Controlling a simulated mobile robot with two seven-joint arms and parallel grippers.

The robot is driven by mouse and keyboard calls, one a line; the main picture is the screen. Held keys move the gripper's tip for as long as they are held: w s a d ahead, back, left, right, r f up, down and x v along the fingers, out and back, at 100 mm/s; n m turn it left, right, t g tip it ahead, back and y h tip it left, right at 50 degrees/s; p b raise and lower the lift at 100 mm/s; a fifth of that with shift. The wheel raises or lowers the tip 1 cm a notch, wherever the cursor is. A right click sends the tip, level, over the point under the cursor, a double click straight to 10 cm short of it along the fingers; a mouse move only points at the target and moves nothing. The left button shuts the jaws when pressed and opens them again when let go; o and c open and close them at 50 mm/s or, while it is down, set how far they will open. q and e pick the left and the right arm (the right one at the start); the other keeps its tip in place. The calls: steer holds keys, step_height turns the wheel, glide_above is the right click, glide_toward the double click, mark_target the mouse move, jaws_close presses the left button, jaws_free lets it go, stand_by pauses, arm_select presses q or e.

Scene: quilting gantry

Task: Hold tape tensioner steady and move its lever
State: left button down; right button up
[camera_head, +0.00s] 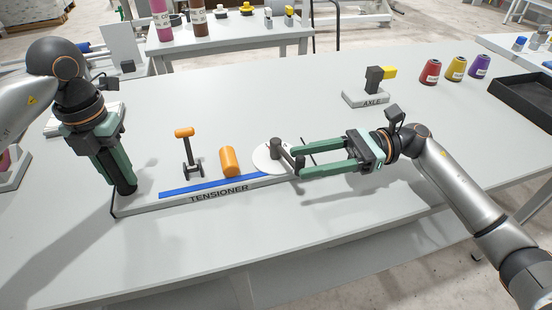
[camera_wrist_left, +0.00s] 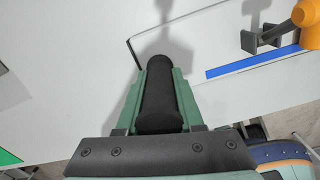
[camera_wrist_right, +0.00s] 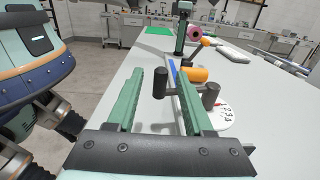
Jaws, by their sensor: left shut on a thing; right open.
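The tape tensioner is a long white base (camera_head: 150,207) labelled TENSIONER, with a blue tape strip (camera_head: 205,186), an orange roller (camera_head: 229,162) and a white dial (camera_head: 262,158). Its dark grey lever (camera_head: 286,154) sits over the dial. My left gripper (camera_head: 123,188) is shut on the black upright handle (camera_wrist_left: 158,92) at the base's left end. My right gripper (camera_head: 298,160) is open at the lever's free end. In the right wrist view, the lever's end post (camera_wrist_right: 160,83) stands between the open fingers; contact cannot be told.
An orange-topped dancer arm (camera_head: 186,150) stands on the base between my left gripper and the roller. An AXLE block (camera_head: 368,98), several thread cones (camera_head: 455,70) and a black tray (camera_head: 520,98) are farther back right. The table's front is clear.

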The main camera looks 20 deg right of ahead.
steer(key=shift+a, duration=1)
jaws_close()
steer(key=shift+f, duration=0.1)
stand_by(0.7)
